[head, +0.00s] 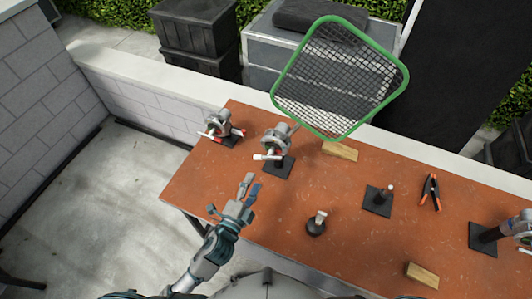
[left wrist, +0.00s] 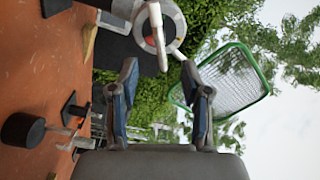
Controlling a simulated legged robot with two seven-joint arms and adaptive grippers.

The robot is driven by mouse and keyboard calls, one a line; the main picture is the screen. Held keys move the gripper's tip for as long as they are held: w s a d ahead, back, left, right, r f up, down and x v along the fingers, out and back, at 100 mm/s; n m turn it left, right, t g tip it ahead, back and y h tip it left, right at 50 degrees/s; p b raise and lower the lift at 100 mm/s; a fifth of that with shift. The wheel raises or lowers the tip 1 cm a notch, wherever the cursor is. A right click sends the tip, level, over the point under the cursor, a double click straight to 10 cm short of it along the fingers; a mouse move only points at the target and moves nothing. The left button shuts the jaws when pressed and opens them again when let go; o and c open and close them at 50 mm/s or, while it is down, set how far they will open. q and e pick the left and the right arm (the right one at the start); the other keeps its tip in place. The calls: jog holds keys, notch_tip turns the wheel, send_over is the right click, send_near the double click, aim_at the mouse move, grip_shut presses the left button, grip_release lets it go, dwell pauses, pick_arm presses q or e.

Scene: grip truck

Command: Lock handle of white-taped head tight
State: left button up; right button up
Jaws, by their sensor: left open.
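A grey clamp head (head: 275,140) stands on a black base (head: 278,167) near the left of the table, with a white handle (head: 267,157) sticking out in front. A green-framed net (head: 338,80) rises beside and behind this head. My left gripper (head: 249,183) is open and empty, just in front of and below the white handle. In the left wrist view, the open fingers (left wrist: 163,95) point toward the round head (left wrist: 172,28) and its white handle (left wrist: 157,38), apart from them. My right gripper is not in view.
Another clamp head (head: 218,124) with a red and white handle stands at the far left of the orange table (head: 330,215).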

aim_at(272, 155)
pick_arm(q)
jog(key=x, duration=0.7)
jog(key=d+p+x, duration=0.1)
jog(key=x, duration=0.3)
jog(key=shift+d, duration=0.2)
jog(key=shift+w+d, duration=0.1)
jog(key=shift+w, duration=0.3)
jog(key=shift+a, duration=0.6)
jog(key=c, duration=0.3)
jog(key=shift+d, duration=0.15)
grip_shut()
jog(key=m+p, duration=0.2)
jog(key=shift+r+p, duration=0.25)
jog(key=shift+p, duration=0.05)
jog(key=shift+f+m+p, duration=0.15)
jog(key=shift+m+p, duration=0.35)
jog(key=shift+m, duration=0.4)
jog(key=shift+d+f, duration=0.1)
jog(key=shift+f, duration=0.1)
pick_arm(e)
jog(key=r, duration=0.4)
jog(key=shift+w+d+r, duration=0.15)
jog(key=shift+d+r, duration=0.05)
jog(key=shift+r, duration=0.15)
